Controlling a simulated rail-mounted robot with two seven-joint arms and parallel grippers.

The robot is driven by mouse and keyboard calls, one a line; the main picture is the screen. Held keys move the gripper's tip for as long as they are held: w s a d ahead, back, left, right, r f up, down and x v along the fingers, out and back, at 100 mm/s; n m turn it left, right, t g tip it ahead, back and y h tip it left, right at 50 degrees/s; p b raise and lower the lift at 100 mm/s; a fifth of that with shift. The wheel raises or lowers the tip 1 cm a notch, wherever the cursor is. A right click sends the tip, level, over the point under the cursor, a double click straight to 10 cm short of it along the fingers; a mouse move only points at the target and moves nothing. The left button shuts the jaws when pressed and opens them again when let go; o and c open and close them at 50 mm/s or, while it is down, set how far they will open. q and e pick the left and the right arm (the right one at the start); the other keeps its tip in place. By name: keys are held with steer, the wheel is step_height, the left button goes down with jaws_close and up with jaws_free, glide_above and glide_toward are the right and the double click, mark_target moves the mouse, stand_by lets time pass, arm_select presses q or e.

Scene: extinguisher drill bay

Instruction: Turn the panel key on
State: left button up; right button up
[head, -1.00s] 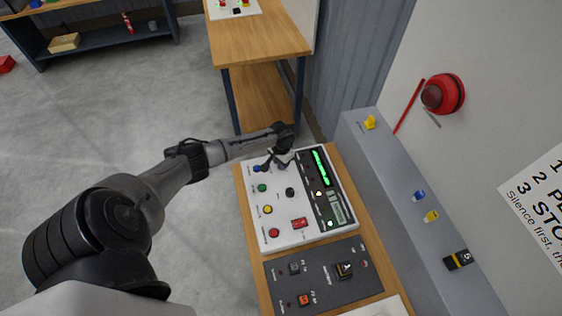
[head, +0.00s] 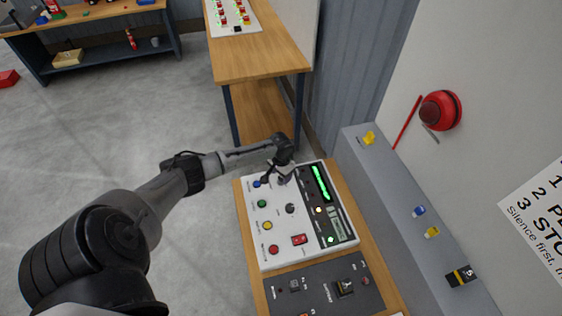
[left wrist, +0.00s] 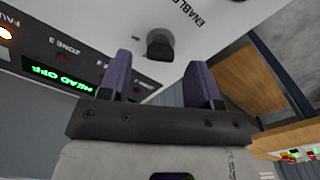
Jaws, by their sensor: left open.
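The white control panel (head: 275,245) lies on the wooden bench. In the left wrist view, a dark round key switch (left wrist: 160,45) stands out of the white panel face beside the lettering "ENABLE". My left gripper (left wrist: 160,80) is open and empty; the switch shows between and beyond its two purple-grey fingers, with no contact visible. In the head view the left gripper (head: 282,177) is over the panel's far end, near the blue button, and hides the switch there. My right gripper is not in view.
A green-lit display (head: 321,182) runs along the panel's right side. Coloured buttons and a grey knob (head: 290,208) sit nearby. A dark switch plate (head: 320,294) is in front. A grey ledge (head: 385,180) and a wall with a red alarm bell (head: 440,110) are to the right.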

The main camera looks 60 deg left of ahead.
mark_target(281, 178)
arm_select(q)
step_height(281, 178, up, 11)
steer(key=shift+r, duration=0.15)
stand_by(0.5)
stand_by(0.4)
